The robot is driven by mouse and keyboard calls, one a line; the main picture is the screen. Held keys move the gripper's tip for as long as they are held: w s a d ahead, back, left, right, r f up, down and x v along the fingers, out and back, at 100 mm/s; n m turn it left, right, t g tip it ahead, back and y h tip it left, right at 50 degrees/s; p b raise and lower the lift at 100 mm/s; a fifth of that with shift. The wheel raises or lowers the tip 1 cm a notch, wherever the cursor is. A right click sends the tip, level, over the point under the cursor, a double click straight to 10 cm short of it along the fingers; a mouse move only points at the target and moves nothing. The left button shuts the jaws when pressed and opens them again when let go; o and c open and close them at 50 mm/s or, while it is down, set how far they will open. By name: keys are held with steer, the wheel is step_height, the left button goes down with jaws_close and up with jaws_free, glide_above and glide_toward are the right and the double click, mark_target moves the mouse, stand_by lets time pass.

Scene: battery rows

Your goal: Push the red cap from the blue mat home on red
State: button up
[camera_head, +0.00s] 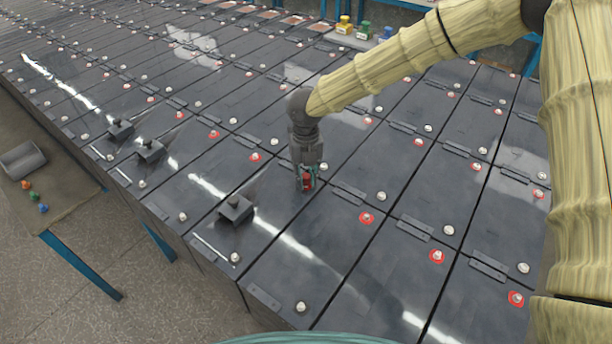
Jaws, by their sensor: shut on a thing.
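My gripper (306,183) points down over the battery rows, near the middle of the picture. It is shut on the red cap (307,181), which shows as a small red patch between its fingers. The cap is low, at about the battery tops; I cannot tell whether it touches a terminal. Red-ringed terminals stand on nearby batteries, one to the right (366,218) and one to the left (255,156). The gripper lies in line between these two, and the spot under it is hidden. I cannot make out a blue mat.
Dark boxes with knobs stand on the batteries at the left, the nearest (236,208) left of my gripper. A side table (70,200) at the left holds a grey tray (22,160) and small coloured pieces. Yellow, green and blue blocks (364,31) stand at the back.

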steer(key=shift+f, duration=0.45)
stand_by(0.7)
steer(key=o, duration=1.3)
steer(key=shift+c, duration=0.2)
steer(key=shift+r, duration=0.2)
steer(key=shift+r+p, duration=2.75)
steer(key=shift+r, duration=0.6)
